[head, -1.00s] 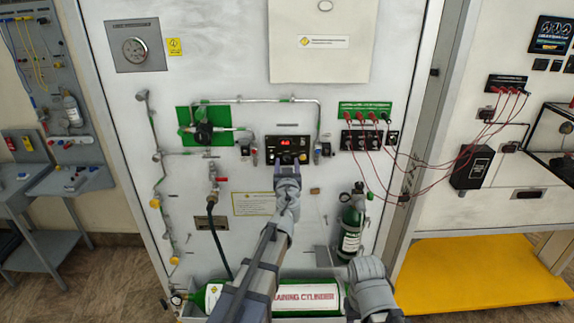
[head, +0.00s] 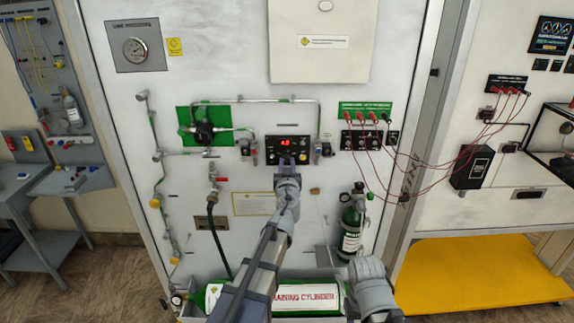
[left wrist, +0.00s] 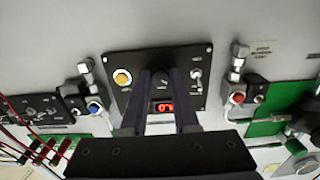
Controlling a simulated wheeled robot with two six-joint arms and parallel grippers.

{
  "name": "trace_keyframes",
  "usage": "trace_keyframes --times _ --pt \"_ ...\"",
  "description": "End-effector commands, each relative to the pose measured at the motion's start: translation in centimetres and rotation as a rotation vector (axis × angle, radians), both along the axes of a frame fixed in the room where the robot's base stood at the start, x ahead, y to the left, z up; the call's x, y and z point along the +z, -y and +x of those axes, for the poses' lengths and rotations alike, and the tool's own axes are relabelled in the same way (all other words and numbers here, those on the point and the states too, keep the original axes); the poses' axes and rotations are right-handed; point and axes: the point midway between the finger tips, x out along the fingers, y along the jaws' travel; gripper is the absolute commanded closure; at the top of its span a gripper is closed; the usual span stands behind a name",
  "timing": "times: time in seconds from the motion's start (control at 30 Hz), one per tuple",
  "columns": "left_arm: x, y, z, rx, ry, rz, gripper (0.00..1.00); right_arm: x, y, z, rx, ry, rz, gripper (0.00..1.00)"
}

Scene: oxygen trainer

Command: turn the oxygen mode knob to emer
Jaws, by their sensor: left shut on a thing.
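My left gripper (head: 288,160) is at the lower middle of the panel. In the left wrist view its fingers (left wrist: 160,77) are shut around a small dark knob between the button and toggle. The fingers mostly hide the knob, so its pointing cannot be read.
Red leads (head: 385,165) hang from a jack strip right of the panel. Valves and thin pipes sit close on both sides. A small green cylinder (head: 351,222) stands lower right, and a large training cylinder (head: 310,296) lies below my left arm.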

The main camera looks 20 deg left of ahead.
Motion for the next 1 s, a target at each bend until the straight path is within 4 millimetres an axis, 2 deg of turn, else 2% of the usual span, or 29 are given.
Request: trace_keyframes --times 0.37,1.0 --pt "0.00 -0.02 -0.02 0.000 -0.020 0.070 1.00 0.00 0.00 0.00 0.000 0.000 0.000 0.50" --pt "0.03 -0.07 -0.04 0.000 -0.176 0.612 1.00 0.03 0.00 0.00 0.000 0.000 0.000 0.50"
